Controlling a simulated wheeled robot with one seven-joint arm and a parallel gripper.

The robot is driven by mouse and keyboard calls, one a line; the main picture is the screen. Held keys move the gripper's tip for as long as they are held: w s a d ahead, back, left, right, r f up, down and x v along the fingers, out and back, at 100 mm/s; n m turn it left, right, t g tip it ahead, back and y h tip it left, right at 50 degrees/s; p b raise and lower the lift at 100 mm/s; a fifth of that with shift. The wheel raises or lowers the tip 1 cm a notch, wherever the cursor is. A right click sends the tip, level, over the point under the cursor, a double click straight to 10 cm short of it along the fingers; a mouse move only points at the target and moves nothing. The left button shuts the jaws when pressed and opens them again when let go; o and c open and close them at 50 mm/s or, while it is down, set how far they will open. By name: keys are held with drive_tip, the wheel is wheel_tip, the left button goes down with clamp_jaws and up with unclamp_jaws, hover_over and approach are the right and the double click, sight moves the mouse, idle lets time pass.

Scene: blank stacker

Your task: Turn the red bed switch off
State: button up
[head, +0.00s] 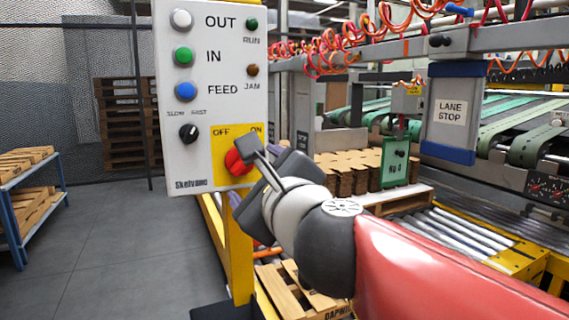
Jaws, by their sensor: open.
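The red bed switch (236,163) is a red rotary knob on a yellow plate (222,145) marked OFF at left and ON at right. The plate sits low on the grey control panel (175,60). My gripper (244,158) is at the knob, with its open fingers in front of and beside it. The fingers hide part of the knob, and I cannot tell whether they touch it. The knob's exact pointing direction is partly hidden.
White, green and blue buttons and a black slow-fast knob (188,132) share the panel. Stacked cardboard blanks (345,170) and a roller conveyor (465,230) lie to the right. A blue rack (40,205) stands at left, with clear floor (110,240) between.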

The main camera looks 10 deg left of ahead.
sight(242, 163)
drive_tip(key=b+x, duration=0.1)
drive_tip(key=x, duration=0.7)
drive_tip(key=shift+d+b, duration=0.1)
drive_tip(key=shift+b, duration=0.2)
drive_tip(key=c, duration=1)
